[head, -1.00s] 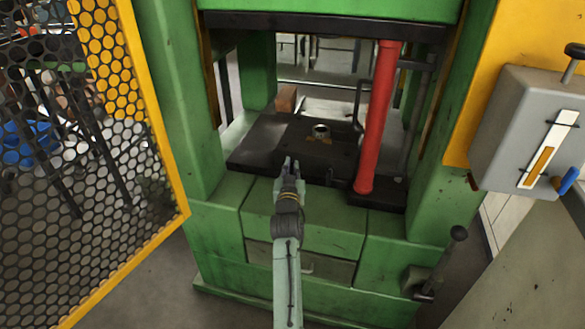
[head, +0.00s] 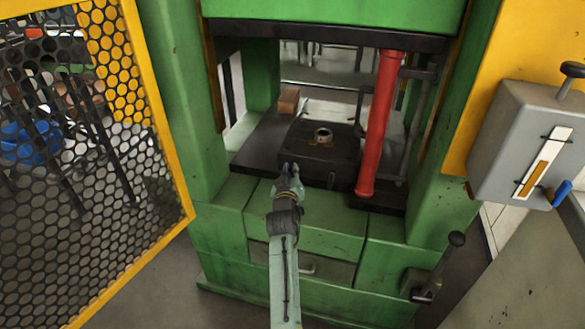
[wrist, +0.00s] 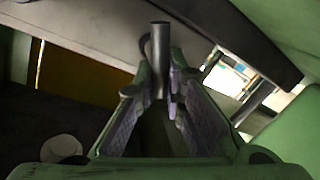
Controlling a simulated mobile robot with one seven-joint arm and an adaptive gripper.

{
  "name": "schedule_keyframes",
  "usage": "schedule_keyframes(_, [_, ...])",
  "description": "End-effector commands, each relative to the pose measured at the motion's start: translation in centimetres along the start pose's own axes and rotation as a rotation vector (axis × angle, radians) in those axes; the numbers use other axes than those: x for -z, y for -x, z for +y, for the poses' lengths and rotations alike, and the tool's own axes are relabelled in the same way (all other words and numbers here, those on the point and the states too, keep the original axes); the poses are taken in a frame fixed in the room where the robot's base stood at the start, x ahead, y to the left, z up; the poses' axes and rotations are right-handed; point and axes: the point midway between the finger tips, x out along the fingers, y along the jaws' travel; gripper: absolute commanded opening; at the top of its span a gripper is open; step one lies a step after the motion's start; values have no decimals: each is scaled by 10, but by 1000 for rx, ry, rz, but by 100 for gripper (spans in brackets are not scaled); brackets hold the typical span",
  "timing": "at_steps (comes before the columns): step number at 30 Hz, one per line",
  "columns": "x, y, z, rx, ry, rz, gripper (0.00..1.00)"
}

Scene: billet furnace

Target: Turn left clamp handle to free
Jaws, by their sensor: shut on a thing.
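My gripper (head: 289,168) is at the front left edge of the dark die block (head: 301,146) in the press. In the wrist view its two fingers (wrist: 162,92) are closed on a dark, round, upright-looking handle (wrist: 160,40), whose end stands out past the fingertips. I take this to be the left clamp handle. In the head view the gripper hides it, so its turn angle cannot be told there. A second small dark handle (head: 332,179) hangs at the block's front, to the right of my gripper.
A red column (head: 380,125) stands close on the right, and green press posts (head: 170,100) flank the opening. A yellow-framed mesh guard (head: 160,130) is at the left. A grey lever box (head: 515,140) is at the right. A brown block (head: 288,102) lies behind.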

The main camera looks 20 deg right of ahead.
Motion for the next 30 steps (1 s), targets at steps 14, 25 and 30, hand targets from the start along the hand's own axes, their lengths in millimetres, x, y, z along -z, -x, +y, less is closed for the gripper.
schedule_keyframes(14, [0, -2, 2, -14, 446, -95, 0])
schedule_keyframes(25, [-1, -4, -3, -15, 774, -160, 0])
schedule_keyframes(30, [-2, -5, -4, -17, 892, -183, 0])
